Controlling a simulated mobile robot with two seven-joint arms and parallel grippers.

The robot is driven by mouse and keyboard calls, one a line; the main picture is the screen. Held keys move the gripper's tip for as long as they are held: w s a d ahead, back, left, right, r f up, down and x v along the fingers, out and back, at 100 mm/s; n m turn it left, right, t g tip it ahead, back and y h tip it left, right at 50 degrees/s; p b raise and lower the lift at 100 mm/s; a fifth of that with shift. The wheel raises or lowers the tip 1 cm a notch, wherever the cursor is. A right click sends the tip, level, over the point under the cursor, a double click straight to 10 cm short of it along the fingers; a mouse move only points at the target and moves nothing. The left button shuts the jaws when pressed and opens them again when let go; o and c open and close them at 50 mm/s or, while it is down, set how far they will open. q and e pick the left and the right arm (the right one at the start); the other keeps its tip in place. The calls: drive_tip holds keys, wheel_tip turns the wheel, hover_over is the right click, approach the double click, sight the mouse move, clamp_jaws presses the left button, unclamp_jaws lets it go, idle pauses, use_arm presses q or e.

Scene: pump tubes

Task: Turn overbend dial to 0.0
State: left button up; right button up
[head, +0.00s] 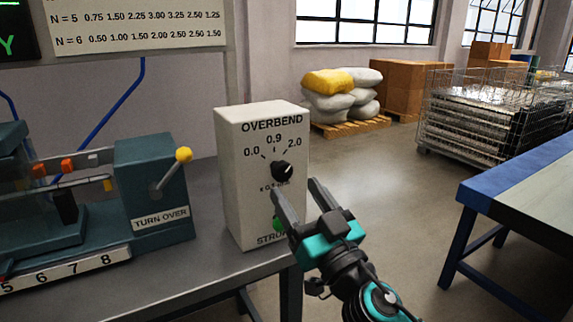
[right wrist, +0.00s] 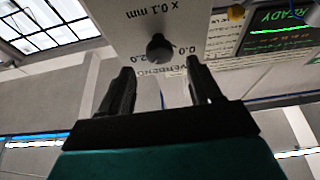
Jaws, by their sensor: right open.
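The overbend dial (head: 282,170) is a black round knob on the front of a white box (head: 232,190) marked OVERBEND. The scale above it reads 0.0, 0.9 and 2.0 from left to right. The knob's light mark appears to point up and right, towards 2.0. My right gripper (head: 293,190) is open and empty in front of the box, just below and right of the knob. In the right wrist view the knob (right wrist: 159,48) shows beyond and between the two open fingers (right wrist: 160,78), apart from them. My left gripper is not in view.
A green button (head: 278,224) sits low on the box, partly behind my right gripper. A teal machine (head: 155,190) with a yellow-tipped lever (head: 183,155) stands left on the grey bench (head: 215,262). A blue-edged table (head: 500,188) is at right, with open floor between.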

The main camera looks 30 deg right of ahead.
sight(285, 173)
drive_tip(key=shift+p+x, duration=0.7)
drive_tip(key=shift+x, duration=1.85)
drive_tip(key=c, duration=1)
